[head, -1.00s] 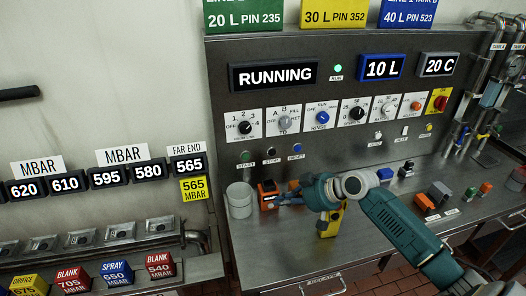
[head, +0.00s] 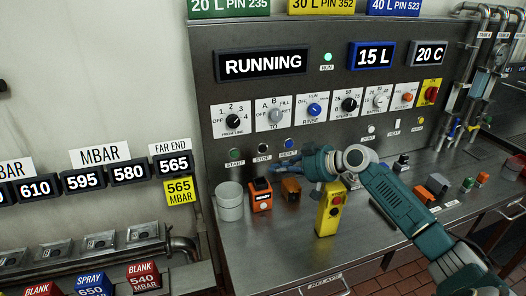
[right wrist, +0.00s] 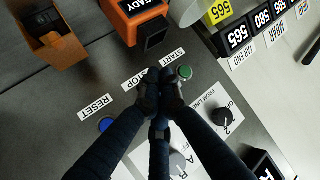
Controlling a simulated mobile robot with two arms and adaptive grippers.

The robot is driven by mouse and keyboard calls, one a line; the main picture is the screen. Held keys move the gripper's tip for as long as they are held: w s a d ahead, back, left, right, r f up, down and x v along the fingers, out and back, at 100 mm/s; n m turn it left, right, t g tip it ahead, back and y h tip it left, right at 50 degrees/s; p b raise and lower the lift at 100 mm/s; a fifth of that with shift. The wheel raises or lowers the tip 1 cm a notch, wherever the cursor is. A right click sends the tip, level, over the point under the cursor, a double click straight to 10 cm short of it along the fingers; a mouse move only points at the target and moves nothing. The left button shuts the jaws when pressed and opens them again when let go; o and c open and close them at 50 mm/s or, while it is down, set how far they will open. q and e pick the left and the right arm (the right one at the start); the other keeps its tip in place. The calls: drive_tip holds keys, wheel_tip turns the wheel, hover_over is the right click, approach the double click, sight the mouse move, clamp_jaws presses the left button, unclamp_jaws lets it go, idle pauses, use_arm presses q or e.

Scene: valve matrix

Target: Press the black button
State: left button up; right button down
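The black button (head: 263,147) is on the steel panel above the STOP label, between the green START button (head: 236,152) and the blue RESET button (head: 289,143). My right gripper (head: 284,166) is below and in front of this row in the head view. In the right wrist view its fingers (right wrist: 165,82) are shut together, with nothing seen between them. They cover the spot by the STOP label (right wrist: 147,78) and hide the black button. The green button (right wrist: 185,72) and blue button (right wrist: 106,124) show on either side. I cannot tell whether the fingertips touch the panel. My left gripper is not in view.
On the counter (head: 275,245) stand a grey cup (head: 230,205), an orange box (head: 261,196), a brown-orange box (head: 291,190) and a yellow pendant (head: 329,212). Rotary knobs, including the black one (head: 232,121), are above the buttons. The front counter is clear.

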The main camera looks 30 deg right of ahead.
sight(263, 149)
drive_tip(key=shift+w+d+b, duration=0.3)
drive_tip(key=shift+w+b, duration=0.15)
drive_tip(key=shift+w, duration=0.85)
drive_tip(key=shift+w+d+b, duration=0.35)
drive_tip(key=shift+w+b, duration=0.15)
drive_tip(key=shift+w, duration=0.8)
drive_tip(key=shift+w+d+b, duration=0.3)
drive_tip(key=shift+w+b, duration=0.15)
drive_tip(key=shift+w, duration=0.85)
drive_tip(key=shift+w, duration=0.1)
drive_tip(key=shift+w, duration=0.3)
drive_tip(key=shift+w+d+b, duration=0.2)
drive_tip(key=shift+w+b, duration=0.2)
drive_tip(key=shift+b, duration=0.1)
drive_tip(key=shift+s, duration=0.15)
drive_tip(key=shift+s+a+p, duration=0.2)
drive_tip(key=shift+s+p, duration=0.1)
drive_tip(key=shift+s, duration=0.35)
